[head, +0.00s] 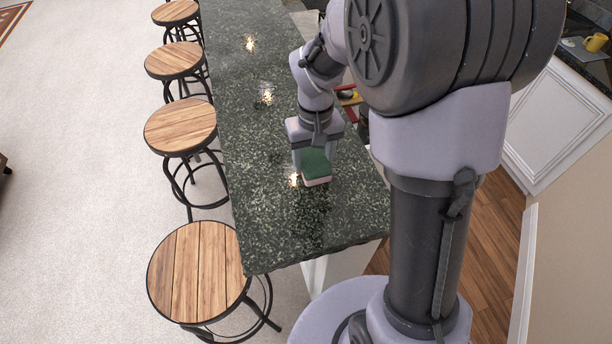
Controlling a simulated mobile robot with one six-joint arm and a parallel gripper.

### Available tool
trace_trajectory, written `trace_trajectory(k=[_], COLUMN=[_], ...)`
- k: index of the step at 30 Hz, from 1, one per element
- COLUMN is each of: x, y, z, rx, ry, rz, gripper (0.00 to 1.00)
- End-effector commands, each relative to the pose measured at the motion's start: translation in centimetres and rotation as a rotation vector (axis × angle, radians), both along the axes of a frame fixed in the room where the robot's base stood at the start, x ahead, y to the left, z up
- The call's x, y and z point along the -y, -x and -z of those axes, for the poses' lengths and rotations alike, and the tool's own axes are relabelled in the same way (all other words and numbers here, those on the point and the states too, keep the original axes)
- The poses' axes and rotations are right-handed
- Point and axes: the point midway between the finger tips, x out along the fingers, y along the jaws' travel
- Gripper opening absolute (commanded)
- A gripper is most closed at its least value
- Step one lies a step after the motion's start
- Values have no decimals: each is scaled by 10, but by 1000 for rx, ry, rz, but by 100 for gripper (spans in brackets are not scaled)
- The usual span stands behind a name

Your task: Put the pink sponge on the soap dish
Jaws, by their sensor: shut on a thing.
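The pink sponge (316,181) is in the head view over the dark green counter, with a green upper face and a pink lower edge. My gripper (312,158) is shut on the sponge, with fingers at its sides. I cannot tell whether the sponge touches the counter or hangs just above it. I cannot make out a soap dish; my arm hides part of the counter's right side.
The speckled counter (270,215) is clear in front of and left of the sponge. Red and yellow items (348,95) lie partly hidden behind my arm. Several wooden stools (200,275) line the left side. A yellow mug (595,42) stands on another counter, far right.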

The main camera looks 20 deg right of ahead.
Motion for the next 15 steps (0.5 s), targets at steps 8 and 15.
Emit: trace_trajectory(k=[8,15], x=[-21,-21], y=[18,16], z=[29,37], rx=[-3,1], ry=[1,0], rz=[0,1], gripper=[21,21])
